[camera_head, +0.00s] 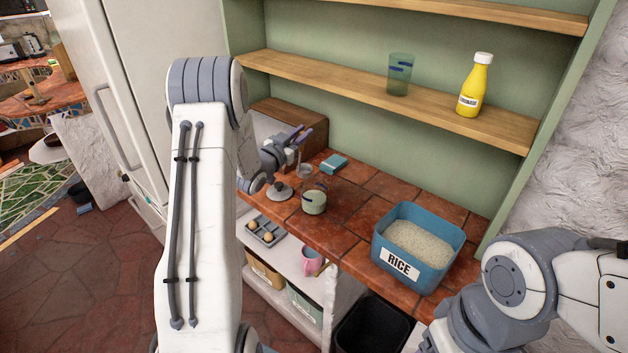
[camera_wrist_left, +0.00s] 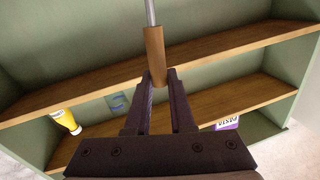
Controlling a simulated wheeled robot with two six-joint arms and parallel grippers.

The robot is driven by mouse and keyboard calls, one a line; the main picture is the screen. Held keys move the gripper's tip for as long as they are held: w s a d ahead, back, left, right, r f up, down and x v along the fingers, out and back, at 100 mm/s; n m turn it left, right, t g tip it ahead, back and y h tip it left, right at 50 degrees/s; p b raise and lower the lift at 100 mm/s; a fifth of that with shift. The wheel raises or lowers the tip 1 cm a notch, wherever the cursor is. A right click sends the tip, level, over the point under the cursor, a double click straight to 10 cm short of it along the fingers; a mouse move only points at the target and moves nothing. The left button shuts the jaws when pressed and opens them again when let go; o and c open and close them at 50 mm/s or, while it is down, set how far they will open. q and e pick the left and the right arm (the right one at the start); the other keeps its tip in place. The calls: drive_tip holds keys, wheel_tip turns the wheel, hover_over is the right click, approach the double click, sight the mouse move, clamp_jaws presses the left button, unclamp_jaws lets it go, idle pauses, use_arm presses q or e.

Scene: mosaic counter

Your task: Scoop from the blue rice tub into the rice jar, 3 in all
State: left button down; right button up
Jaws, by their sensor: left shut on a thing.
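The blue rice tub (camera_head: 400,273), labelled RICE and holding pale grains, stands on the tiled counter at the right. A small jar (camera_head: 314,203) with pale contents and a dark band stands left of it; I take it for the rice jar. My left gripper (camera_head: 300,136) is above and behind the jar. In the left wrist view its fingers (camera_wrist_left: 159,82) are shut on the wooden handle of a scoop (camera_wrist_left: 154,48) with a metal rod. The scoop's cup (camera_head: 305,171) seems to hang near the jar; its contents cannot be made out. My right gripper is out of view.
A grey knobbed lid (camera_head: 280,190) lies left of the jar, and a teal box (camera_head: 334,163) behind it. A wooden box (camera_head: 290,117) stands at the back. The shelf above holds a green glass (camera_head: 399,75) and yellow bottle (camera_head: 474,88). Counter between jar and tub is clear.

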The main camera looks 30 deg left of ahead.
use_arm(q)
drive_tip(key=s+d+r+m+g+h+p, duration=0.1)
drive_tip(key=s+d+r+h, duration=0.15)
drive_tip(key=d, duration=0.95)
drive_tip(key=s+d+r+m+g+h+p, duration=0.1)
drive_tip(key=s+d+m+h, duration=0.15)
drive_tip(key=d, duration=0.85)
drive_tip(key=s+d+r+m+g+h+p, duration=0.15)
drive_tip(key=d+h, duration=0.25)
drive_tip(key=d, duration=0.8)
wheel_tip(320, 180, down, 15)
drive_tip(key=b, duration=1.4)
drive_tip(key=shift+s+f+n+b, duration=0.15)
drive_tip(key=shift+s+n+b, duration=0.05)
drive_tip(key=shift+n+b, duration=0.1)
drive_tip(key=shift+t, duration=0.25)
wheel_tip(320, 180, up, 13)
drive_tip(key=p, duration=0.8)
drive_tip(key=shift+r+p, duration=0.2)
drive_tip(key=shift+p, duration=0.2)
drive_tip(key=shift+a, duration=0.1)
